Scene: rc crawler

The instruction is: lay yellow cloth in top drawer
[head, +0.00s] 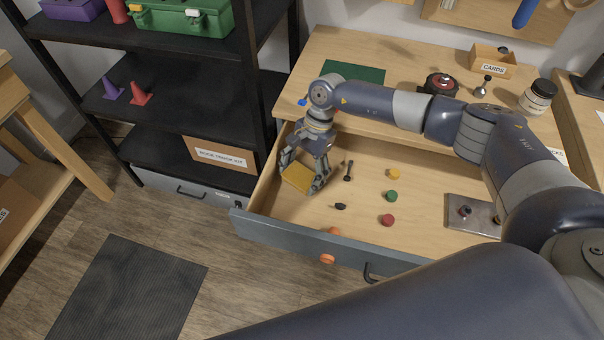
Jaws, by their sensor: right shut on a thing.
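The yellow cloth (299,178) is a small flat square at the left end of the open top drawer (262,203). My right gripper (303,182) reaches down into the drawer and is shut on the cloth, with its fingers on either side of it. I cannot tell whether the cloth touches the drawer floor. The drawer is pulled out and has a wooden inside and a blue-grey front. My left gripper is not in view.
In the drawer lie a dark bolt-like part (348,171), a green disc (391,196), a red disc (387,220), a yellow disc (393,173) and a metal tray (474,214). Orange pieces (327,258) are at the drawer front. A black shelf (185,100) stands left.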

